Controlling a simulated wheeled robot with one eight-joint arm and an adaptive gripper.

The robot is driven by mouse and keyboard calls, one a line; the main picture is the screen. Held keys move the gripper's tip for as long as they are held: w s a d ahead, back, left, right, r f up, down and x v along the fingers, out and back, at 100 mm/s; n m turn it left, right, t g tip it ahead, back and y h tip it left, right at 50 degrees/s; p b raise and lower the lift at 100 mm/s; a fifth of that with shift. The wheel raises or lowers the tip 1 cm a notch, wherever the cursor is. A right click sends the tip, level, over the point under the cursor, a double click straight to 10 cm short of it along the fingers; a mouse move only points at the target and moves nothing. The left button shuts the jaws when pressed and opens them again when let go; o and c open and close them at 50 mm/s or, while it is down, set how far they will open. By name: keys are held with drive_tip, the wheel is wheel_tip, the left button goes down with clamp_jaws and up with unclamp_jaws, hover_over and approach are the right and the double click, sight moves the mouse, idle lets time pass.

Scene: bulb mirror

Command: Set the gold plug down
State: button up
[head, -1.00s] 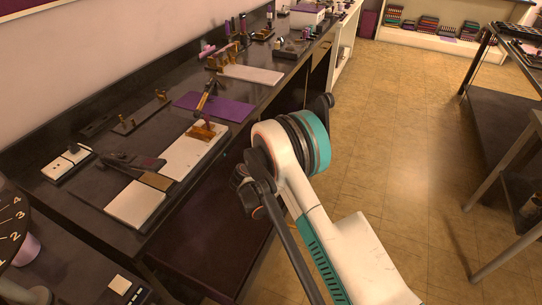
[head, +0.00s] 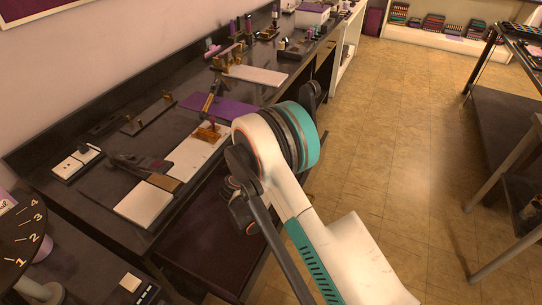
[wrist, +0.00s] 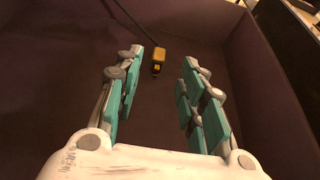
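The gold plug (wrist: 157,59), a small yellow-gold block with a dark end and a dark cable, shows in the wrist view. It appears to lie on the floor of a dark purple, walled space (wrist: 60,70). My gripper (wrist: 164,62) is open, its teal-padded fingers spread wide. The plug shows in the gap between the fingertips, with no finger visibly touching it. I cannot tell how far beyond the tips it is. In the head view the plug and my fingers are hidden or not distinguishable.
A dark bench (head: 85,215) runs along the left wall. It bears white plates (head: 146,203), a purple mat (head: 232,107) and a white switch block (head: 76,162). An open dark purple drawer (head: 205,265) is below it. The tan floor (head: 400,150) is clear to the right.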

drive_tip(key=shift+p+v, duration=0.3)
drive_tip(key=shift+v, duration=1.3)
